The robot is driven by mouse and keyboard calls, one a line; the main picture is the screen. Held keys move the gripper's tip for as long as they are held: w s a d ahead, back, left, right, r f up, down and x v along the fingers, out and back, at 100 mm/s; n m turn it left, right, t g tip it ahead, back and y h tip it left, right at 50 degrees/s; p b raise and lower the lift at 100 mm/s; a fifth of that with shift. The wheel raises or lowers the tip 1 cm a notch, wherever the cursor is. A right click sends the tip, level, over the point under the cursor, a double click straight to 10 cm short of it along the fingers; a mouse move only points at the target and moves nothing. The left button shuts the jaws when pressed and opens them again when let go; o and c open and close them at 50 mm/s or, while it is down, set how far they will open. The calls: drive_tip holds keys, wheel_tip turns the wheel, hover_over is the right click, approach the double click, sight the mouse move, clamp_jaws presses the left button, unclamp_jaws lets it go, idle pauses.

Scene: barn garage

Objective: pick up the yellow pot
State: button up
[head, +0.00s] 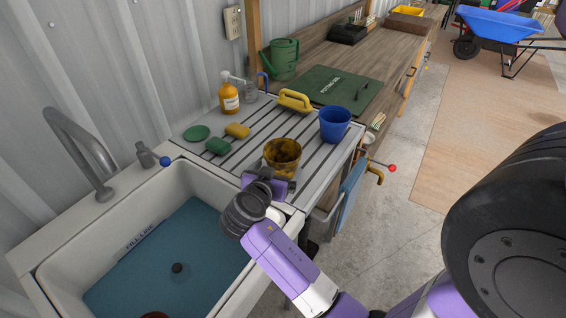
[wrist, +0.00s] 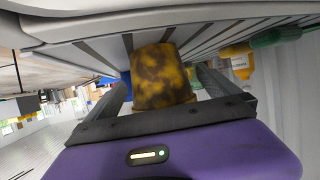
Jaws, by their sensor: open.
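The yellow pot (head: 281,156) is mottled with dark brown stains and stands on the grooved drainboard (head: 222,166) beside the sink. My gripper (head: 268,180) is at the near side of the pot, low over the drainboard's front edge. In the wrist view, the pot (wrist: 163,78) shows between the two spread fingers of my gripper (wrist: 162,88), with the picture turned over. The jaws are open. I cannot tell how far the fingers reach along the pot's sides, and its lower front is partly hidden by my gripper in the head view.
A blue pot (head: 335,124) stands close to the right. The sink (head: 130,216) holds blue water at left. A red-tipped handle (head: 391,168) juts out at right.

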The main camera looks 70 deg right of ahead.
sight(286, 158)
drive_tip(key=x, duration=0.2)
drive_tip(key=p+x, duration=0.1)
drive_tip(key=shift+s+d+r, duration=0.2)
drive_tip(key=shift+d, duration=0.25)
drive_tip(key=shift+d+f, duration=0.25)
drive_tip(key=shift+d, duration=0.15)
drive_tip(key=c, duration=1.1)
drive_tip(key=shift+r, duration=0.15)
